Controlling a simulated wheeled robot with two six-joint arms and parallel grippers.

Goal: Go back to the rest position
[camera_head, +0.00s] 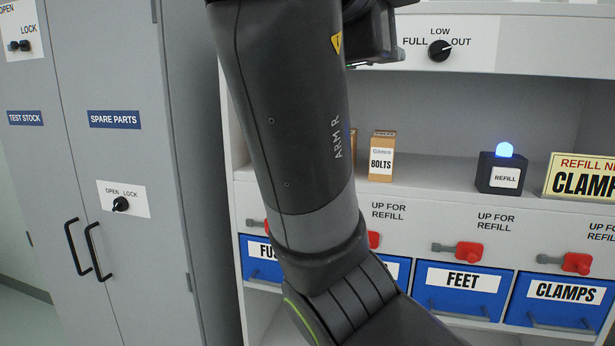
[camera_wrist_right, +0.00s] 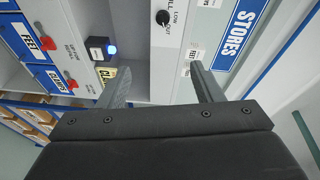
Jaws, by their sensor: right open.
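My right gripper (camera_wrist_right: 158,70) shows in the right wrist view with its two fingers well apart and nothing between them. It is in front of the upper part of the shelf unit, near the FULL/LOW/OUT dial (camera_wrist_right: 163,18). In the head view my right arm, marked ARM R, rises through the middle of the picture and hides part of the shelf. A dark part of it shows at the top edge, but the fingers cannot be made out there. My left gripper is not in view.
The shelf unit (camera_head: 540,110) holds a BOLTS box (camera_head: 382,160), a REFILL box with a lit blue lamp (camera_head: 505,149), and a yellow CLAMPS sign (camera_head: 580,177). Below are red levers and blue bins, including FEET (camera_head: 462,290). Grey cabinets (camera_head: 120,200) stand at the left, doors shut.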

